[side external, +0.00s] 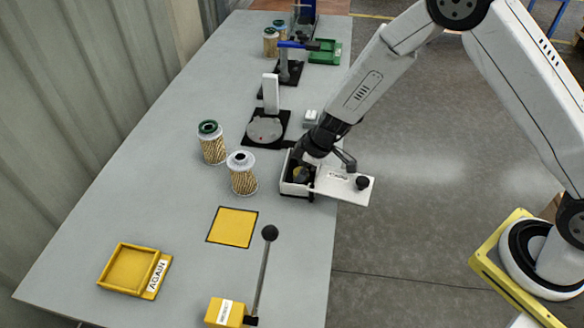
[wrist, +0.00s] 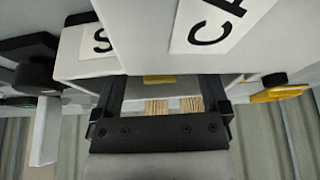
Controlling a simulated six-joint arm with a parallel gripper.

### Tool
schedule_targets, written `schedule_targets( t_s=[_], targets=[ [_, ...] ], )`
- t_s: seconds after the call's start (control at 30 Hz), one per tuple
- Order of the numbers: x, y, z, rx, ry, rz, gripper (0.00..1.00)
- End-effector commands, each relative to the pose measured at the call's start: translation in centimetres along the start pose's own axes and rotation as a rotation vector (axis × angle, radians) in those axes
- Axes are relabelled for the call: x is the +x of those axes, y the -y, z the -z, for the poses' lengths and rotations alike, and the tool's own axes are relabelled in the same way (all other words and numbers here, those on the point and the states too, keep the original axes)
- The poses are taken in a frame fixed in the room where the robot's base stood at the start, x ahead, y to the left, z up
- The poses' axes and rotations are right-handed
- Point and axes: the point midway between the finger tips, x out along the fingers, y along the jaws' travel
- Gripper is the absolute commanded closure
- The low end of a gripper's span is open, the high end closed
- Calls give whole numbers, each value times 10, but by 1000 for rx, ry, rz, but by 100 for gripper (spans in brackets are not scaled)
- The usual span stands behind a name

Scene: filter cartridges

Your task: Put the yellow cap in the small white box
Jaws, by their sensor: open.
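The small white box (side external: 285,187) sits at the table's right edge, with a white labelled plate (side external: 335,183) bearing a black knob (side external: 362,183) on its right side. A small yellow thing (side external: 301,174), which looks like the yellow cap, shows inside the box beneath my gripper (side external: 306,167). My gripper reaches down at the box's opening, and its fingers partly hide the inside. In the wrist view, my gripper (wrist: 161,90) has its two fingers spread wide apart, with the white labelled faces (wrist: 150,35) close above. A yellow strip (wrist: 158,79) shows between the fingers; I cannot tell whether it is the cap.
Two filter cartridges (side external: 212,142) (side external: 242,174) stand left of the box. A yellow square (side external: 232,227), a yellow tray (side external: 130,268) and a lever on a yellow base (side external: 225,312) lie nearer the front. A round-plated black stand (side external: 266,130) is behind.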

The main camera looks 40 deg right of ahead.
Motion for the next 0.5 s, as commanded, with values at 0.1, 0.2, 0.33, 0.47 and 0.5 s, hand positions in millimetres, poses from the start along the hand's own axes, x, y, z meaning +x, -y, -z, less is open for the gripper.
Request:
schedule_targets(
  t_s=[0.1,0.2,0.33,0.47,0.5],
  targets=[
    [-2,0,1,-1,0,0,5],
    [-5,0,2,-2,-1,-1,5],
    [-14,0,2,0,-2,-1,5],
    [-26,-1,2,-1,-2,-2,5],
    [-30,0,2,-1,-2,-2,5]
  ],
)
